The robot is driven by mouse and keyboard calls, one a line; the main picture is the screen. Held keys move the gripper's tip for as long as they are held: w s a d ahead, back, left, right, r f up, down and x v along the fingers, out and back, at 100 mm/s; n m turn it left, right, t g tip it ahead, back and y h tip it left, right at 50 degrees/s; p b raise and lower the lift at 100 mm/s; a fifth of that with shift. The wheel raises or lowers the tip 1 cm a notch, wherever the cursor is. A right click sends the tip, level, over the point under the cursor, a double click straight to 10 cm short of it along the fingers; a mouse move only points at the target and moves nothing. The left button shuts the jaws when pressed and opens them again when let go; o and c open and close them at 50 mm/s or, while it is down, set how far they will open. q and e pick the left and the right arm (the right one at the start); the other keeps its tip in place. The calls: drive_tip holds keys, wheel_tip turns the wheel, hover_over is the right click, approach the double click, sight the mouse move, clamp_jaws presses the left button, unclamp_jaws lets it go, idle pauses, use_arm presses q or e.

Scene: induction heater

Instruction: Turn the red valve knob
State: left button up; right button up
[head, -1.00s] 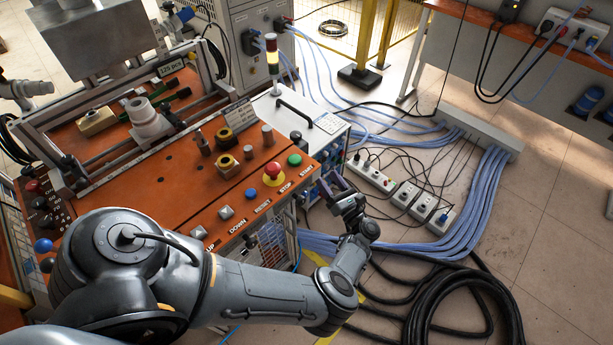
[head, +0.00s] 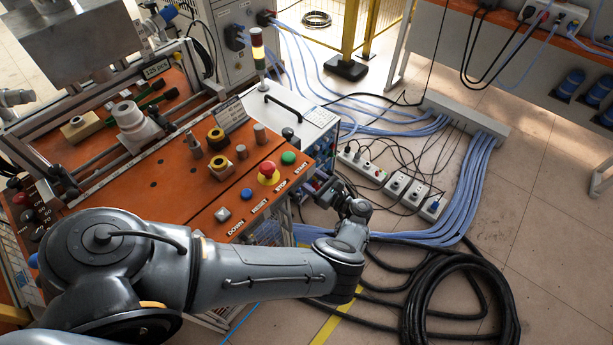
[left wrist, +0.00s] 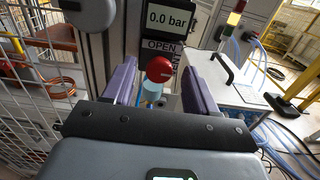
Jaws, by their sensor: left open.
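The red valve knob (left wrist: 159,69) shows in the left wrist view, on top of a pale blue cylindrical part. It is framed between the two purple fingers of my left gripper (left wrist: 160,83). The fingers are apart; I see no contact with the knob. A display reading 0.0 bar (left wrist: 167,19) and an OPEN label (left wrist: 162,46) are just behind the knob. In the head view my left gripper (head: 326,184) is at the right front side of the orange console, and the valve knob is not visible there. My right gripper is out of view.
The orange console (head: 170,188) carries buttons, including a red emergency stop (head: 268,169) on yellow. A signal tower (head: 258,55) stands behind. Blue cables (head: 465,190), power strips (head: 400,186) and coiled black hoses (head: 430,300) cover the floor. A wire mesh (left wrist: 30,110) stands at left.

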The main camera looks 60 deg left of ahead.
use_arm(q)
drive_tip(key=shift+s+a, duration=0.3)
drive_tip(key=shift+a, duration=0.35)
drive_tip(key=c, duration=1)
drive_tip(key=shift+c, duration=0.2)
drive_tip(key=shift+s+d+f+n, duration=0.1)
drive_tip(key=shift+f+n, duration=0.05)
drive_tip(key=shift+n, duration=4.3)
drive_tip(key=shift+s+f+n, duration=0.1)
drive_tip(key=shift+f+n, duration=0.05)
drive_tip(key=shift+n, duration=4.3)
